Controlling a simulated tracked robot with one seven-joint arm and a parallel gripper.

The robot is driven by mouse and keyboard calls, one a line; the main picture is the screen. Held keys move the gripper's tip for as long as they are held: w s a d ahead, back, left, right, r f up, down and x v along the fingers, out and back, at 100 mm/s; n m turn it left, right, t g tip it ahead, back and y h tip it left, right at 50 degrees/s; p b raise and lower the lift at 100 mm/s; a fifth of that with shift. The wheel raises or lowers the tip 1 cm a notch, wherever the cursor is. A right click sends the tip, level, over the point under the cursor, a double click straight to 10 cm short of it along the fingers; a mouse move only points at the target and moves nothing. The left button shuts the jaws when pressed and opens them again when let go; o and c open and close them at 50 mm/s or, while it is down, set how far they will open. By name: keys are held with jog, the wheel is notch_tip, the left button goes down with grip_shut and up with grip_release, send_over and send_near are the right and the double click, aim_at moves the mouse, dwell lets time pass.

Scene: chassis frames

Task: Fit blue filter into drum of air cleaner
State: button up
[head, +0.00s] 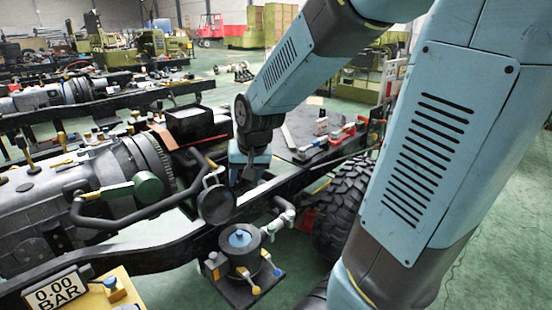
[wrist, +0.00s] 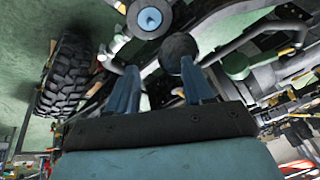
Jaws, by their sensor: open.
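The drum of the air cleaner (head: 241,262) is a dark upright cylinder on a dark plate, low in the middle of the head view. The blue filter (head: 240,238) shows as a round blue top within the drum's mouth; how deep it sits I cannot tell. In the wrist view the blue filter (wrist: 150,19) appears inside the grey rim of the drum (wrist: 133,27) at the top. A round black lid-like disc (head: 216,204) stands up behind the drum. My gripper (wrist: 160,72) is open and empty, its blue fingers apart, beyond the drum. The disc (wrist: 178,48) appears near the right fingertip; contact is unclear.
Yellow-handled clamps (head: 271,263) and a pipe elbow (head: 281,218) sit beside the drum. A black chassis rail (head: 150,256) and a large tyre (head: 345,205) flank it. The engine (head: 60,200) fills the left. Green floor is open at far right.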

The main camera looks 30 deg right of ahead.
jog(key=s+d+r+n+t, duration=0.1)
jog(key=s+r+n, duration=0.2)
jog(key=s+r, duration=0.9)
jog(key=s, duration=0.3)
jog(key=shift+h, duration=0.4)
jog(key=shift+d, duration=0.1)
